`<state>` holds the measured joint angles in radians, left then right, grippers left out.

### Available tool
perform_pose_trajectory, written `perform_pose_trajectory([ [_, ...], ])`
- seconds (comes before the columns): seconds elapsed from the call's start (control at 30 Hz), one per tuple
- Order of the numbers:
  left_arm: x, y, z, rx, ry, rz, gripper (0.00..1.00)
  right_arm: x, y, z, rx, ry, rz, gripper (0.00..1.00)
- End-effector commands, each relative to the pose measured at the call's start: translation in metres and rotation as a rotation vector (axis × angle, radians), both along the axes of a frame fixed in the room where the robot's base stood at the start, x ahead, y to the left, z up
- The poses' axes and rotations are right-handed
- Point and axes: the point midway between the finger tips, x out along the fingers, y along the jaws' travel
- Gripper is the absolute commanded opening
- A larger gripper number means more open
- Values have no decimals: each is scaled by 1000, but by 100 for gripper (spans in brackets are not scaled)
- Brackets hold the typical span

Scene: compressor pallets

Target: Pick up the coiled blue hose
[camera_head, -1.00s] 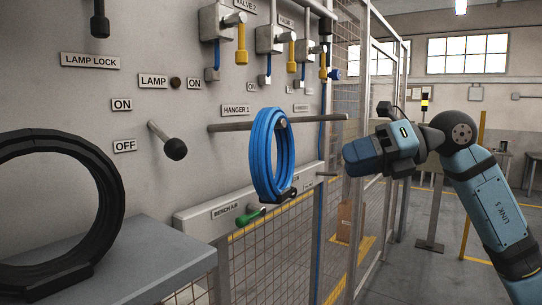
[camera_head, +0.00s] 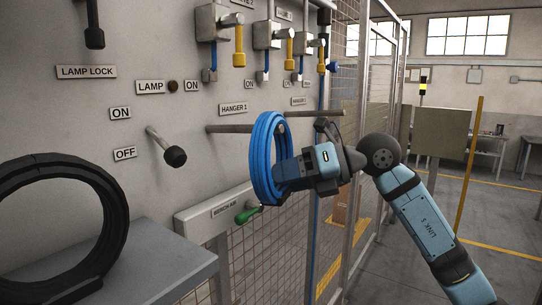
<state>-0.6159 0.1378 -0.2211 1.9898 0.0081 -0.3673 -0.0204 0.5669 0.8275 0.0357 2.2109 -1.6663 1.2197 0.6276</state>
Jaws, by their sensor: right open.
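The coiled blue hose (camera_head: 262,157) hangs as an upright loop on the grey bar under the HANGER 1 label (camera_head: 233,109). My right gripper (camera_head: 284,176) is at the right side of the coil, reaching it from the right. It is open, its tips overlap the coil's lower right side, and I cannot tell whether they touch it. The gripper body hides part of the coil's right edge. My left gripper is not in view.
A black ring (camera_head: 118,218) stands on a grey shelf (camera_head: 165,262) at the left. A black-knobbed lever (camera_head: 174,156) sticks out left of the coil. A green-handled valve (camera_head: 248,214) is below it. A mesh fence (camera_head: 350,130) stands behind my right arm.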

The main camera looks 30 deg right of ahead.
Motion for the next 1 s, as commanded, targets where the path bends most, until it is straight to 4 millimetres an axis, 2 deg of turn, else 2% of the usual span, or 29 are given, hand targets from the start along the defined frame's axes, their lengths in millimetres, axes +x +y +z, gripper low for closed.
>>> perform_pose_trajectory([
  [0.1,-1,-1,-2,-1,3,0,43,0,0,0,0,0,0,44],
  [0.3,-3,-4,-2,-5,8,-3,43,0,0,-1,0,1,1,0],
  [0.83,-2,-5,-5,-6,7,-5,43,-2,-1,1,-3,1,1,0],
  [1.0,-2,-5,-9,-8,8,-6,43,-4,-2,16,-3,-2,0,0],
])
